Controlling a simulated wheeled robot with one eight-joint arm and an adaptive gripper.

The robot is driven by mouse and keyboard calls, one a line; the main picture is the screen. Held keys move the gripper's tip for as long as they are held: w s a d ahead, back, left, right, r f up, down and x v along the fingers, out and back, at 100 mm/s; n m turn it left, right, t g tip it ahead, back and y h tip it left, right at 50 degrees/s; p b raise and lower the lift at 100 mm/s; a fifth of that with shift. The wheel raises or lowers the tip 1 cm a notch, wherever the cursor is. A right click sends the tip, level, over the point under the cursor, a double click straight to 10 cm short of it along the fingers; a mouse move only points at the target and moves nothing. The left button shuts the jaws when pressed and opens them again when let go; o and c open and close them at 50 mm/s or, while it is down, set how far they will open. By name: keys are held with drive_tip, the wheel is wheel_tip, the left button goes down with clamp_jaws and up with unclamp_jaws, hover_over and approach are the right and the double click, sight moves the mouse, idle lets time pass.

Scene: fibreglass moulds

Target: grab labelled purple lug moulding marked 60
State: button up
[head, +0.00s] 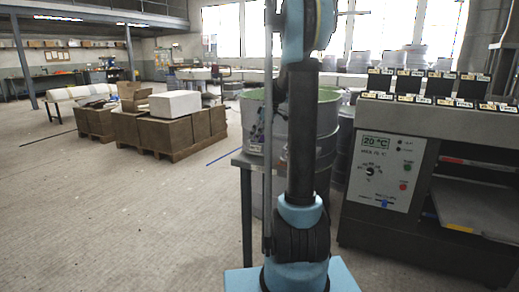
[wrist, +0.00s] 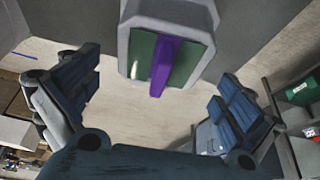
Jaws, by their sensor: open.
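In the wrist view a purple bar-shaped lug moulding (wrist: 161,70) stands out from a green panel (wrist: 141,54). A pale grey rounded housing (wrist: 124,38) surrounds the panel. No label or number 60 can be read on the purple piece. My gripper (wrist: 157,92) is open, with its blue ridged fingers wide apart on either side and below the purple piece. Nothing is between the pads in contact with them. The head view shows my arm but not the gripper, and no purple piece can be made out there.
In the head view, dark labelled blocks (head: 433,86) stand in rows on a grey machine (head: 463,124) with a 20 °C display panel (head: 379,170). A large drum (head: 328,128) stands behind my arm. Cartons (head: 165,128) sit on pallets at left. Open floor (head: 120,220) lies in front.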

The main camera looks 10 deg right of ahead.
drive_tip(key=shift+x, duration=2.25)
drive_tip(key=c, duration=1.2)
